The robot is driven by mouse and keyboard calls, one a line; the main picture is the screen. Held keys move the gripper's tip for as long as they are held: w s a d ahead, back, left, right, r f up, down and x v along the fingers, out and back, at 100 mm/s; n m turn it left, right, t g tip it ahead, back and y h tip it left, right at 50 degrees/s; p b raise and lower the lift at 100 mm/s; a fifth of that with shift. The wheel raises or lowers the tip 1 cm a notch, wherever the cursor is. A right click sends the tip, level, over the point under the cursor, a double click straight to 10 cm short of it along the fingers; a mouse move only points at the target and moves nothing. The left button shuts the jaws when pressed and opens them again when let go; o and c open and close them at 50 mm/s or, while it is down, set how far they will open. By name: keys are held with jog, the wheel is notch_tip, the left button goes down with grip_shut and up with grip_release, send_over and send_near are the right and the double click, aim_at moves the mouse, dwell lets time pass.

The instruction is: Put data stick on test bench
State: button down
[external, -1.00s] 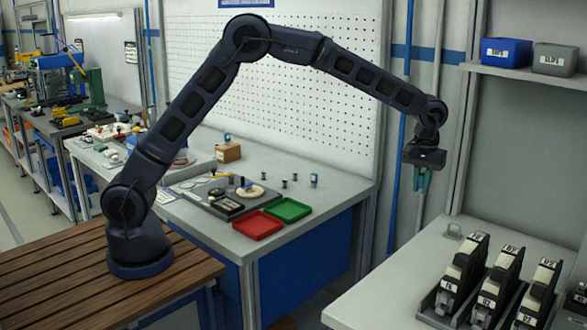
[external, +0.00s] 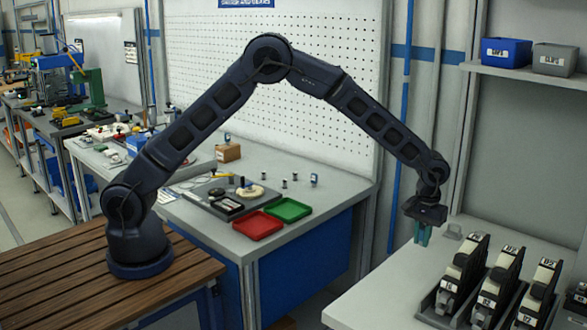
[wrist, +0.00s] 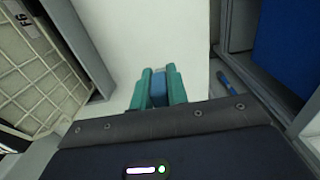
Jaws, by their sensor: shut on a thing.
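My gripper (external: 422,233) has teal fingers that point down, above the left end of the grey bench (external: 385,294) at the lower right. In the wrist view my gripper (wrist: 158,88) is shut on a small blue piece, which I take to be the data stick (wrist: 158,91). The stick sits between the two fingers, over a pale bench surface (wrist: 140,38). In the external view the stick cannot be made out. Which bench is the test bench is not labelled in view.
Several black-and-white units (external: 463,273) stand on the grey bench, right of my gripper. A blue bin (external: 506,52) is on the shelf above. Another table holds a red tray (external: 258,225) and a green tray (external: 288,209). The bench's left front is clear.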

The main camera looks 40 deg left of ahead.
aim_at(423, 228)
jog(key=shift+f, duration=3.2)
jog(key=shift+f, duration=0.1)
jog(key=c, duration=1.4)
grip_release()
notch_tip(423, 228, up, 12)
jog(key=shift+a+r, duration=0.1)
jog(key=shift+r, duration=0.1)
